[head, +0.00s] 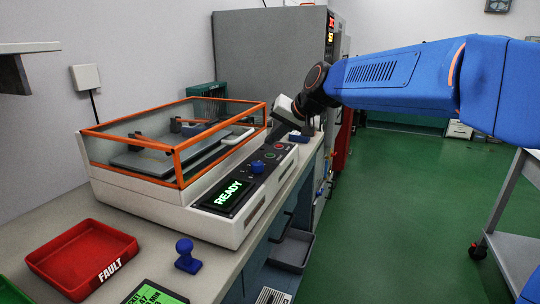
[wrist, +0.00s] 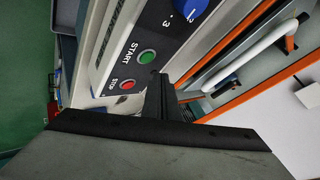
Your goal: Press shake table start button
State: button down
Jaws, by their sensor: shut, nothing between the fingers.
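The shake table (head: 150,195) is a white machine with an orange-framed clear cover on the bench. Its sloped front panel has a green-lit display reading READY (head: 229,194) and a blue knob (head: 257,166). In the wrist view the green START button (wrist: 147,57) and the red STOP button (wrist: 127,85) show with their labels, and the blue knob is partly cut off at the top edge. My gripper (head: 274,138) is shut and empty over the far end of the panel. In the wrist view its dark fingertips (wrist: 155,78) are close beside the green button, apparently not covering it.
A red FAULT tray (head: 82,258) and a blue stamp-like object (head: 186,256) are on the bench in front of the machine. A grey cabinet (head: 265,50) stands behind. A grey cart (head: 510,210) is at right, with open green floor between.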

jog(key=shift+f, duration=0.7)
jog(key=shift+f, duration=0.2)
dwell(1.5)
jog(key=shift+f, duration=0.2)
jog(key=shift+f, duration=0.4)
dwell(1.1)
jog(key=shift+r, duration=0.85)
notch_tip(320, 180, up, 5)
dwell(0.6)
